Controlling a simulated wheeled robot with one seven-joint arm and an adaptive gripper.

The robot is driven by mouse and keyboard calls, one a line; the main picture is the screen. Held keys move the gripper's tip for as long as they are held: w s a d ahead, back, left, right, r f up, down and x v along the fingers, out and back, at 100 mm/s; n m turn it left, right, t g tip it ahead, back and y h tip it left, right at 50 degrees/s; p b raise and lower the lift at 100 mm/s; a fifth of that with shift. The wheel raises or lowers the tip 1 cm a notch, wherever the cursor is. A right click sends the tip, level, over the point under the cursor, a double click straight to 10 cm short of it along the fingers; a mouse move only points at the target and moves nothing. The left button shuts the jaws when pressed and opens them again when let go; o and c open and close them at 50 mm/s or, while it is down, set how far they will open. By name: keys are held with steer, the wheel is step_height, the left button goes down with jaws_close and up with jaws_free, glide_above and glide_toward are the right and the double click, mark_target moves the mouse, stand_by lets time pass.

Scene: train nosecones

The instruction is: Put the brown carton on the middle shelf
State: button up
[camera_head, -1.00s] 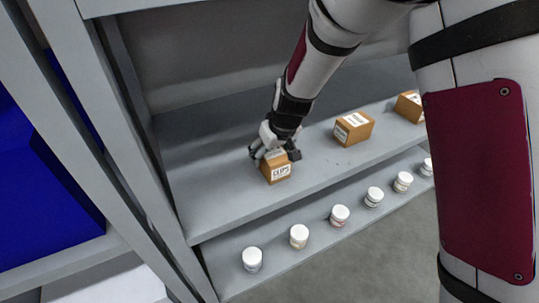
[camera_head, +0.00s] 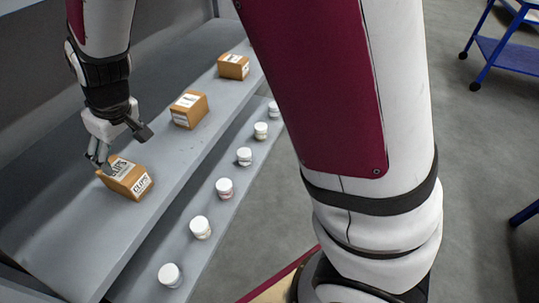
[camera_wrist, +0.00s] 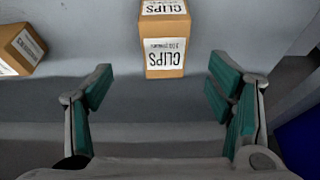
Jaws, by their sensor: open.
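A brown carton (camera_head: 125,180) with white "CLIPS" labels sits on a grey shelf (camera_head: 72,232), the upper of the two boards in the head view. My gripper (camera_head: 118,148) is open just above and behind the carton, and part of a finger overlaps it in that view. In the wrist view, the carton (camera_wrist: 164,42) lies beyond the spread fingers of my gripper (camera_wrist: 161,80), with nothing between the green pads. The carton stands on its own, apart from the fingers there.
Two more brown cartons, a nearer one (camera_head: 189,109) and a farther one (camera_head: 233,67), stand along the same shelf. Several white-lidded jars (camera_head: 200,227) line the lower board. A blue cart (camera_head: 507,52) is at the upper right. Grey floor (camera_head: 470,190) is open at right.

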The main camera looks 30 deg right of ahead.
steer(key=s+d+r+m, duration=0.3)
steer(key=s+d+r, duration=0.8)
steer(key=s+d, duration=0.25)
steer(key=s+d+m+g+h, duration=0.1)
steer(key=s+d, duration=0.3)
steer(key=s, duration=0.5)
steer(key=s+d+m+g+h, duration=0.1)
steer(key=s+d, duration=0.3)
steer(key=s, duration=0.6)
steer(key=shift+s+r+m, duration=0.3)
steer(key=shift+r+m, duration=0.15)
steer(key=shift+m, duration=0.25)
steer(key=shift+d, duration=0.1)
step_height(320, 180, up, 15)
steer(key=t+p, duration=0.2)
steer(key=p, duration=1.1)
steer(key=shift+d+f+t, duration=0.15)
steer(key=shift+t, duration=0.15)
